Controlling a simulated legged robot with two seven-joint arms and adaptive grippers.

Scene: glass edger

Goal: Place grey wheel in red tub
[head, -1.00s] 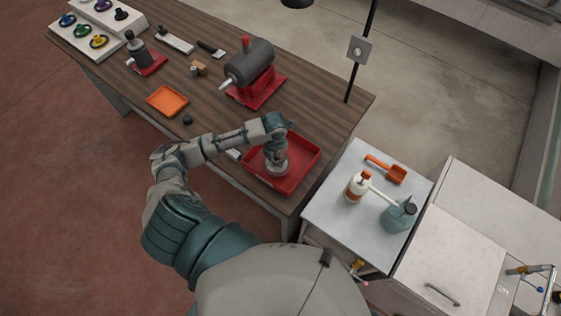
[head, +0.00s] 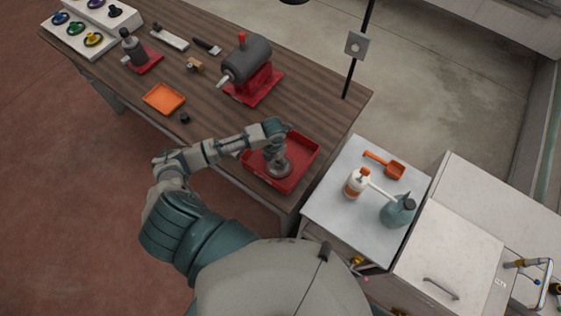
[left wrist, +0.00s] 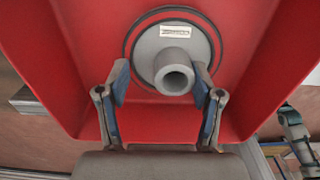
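The grey wheel (left wrist: 147,45) lies in the red tub (left wrist: 265,65), its round hub and a small white label facing the left wrist camera. In the head view the red tub (head: 309,151) sits at the table's near right corner. My left gripper (head: 277,158) is over the tub, directly above the wheel, largely hiding it. In the left wrist view the two blue-padded fingers (left wrist: 160,84) are spread on either side of the hub. A clear gap shows at the left finger; the right finger is close to the hub, and contact cannot be told. My right gripper is not in view.
An orange tray (head: 164,99), a small black knob (head: 184,118) and a grey grinder on a red base (head: 249,70) stand on the wooden table.

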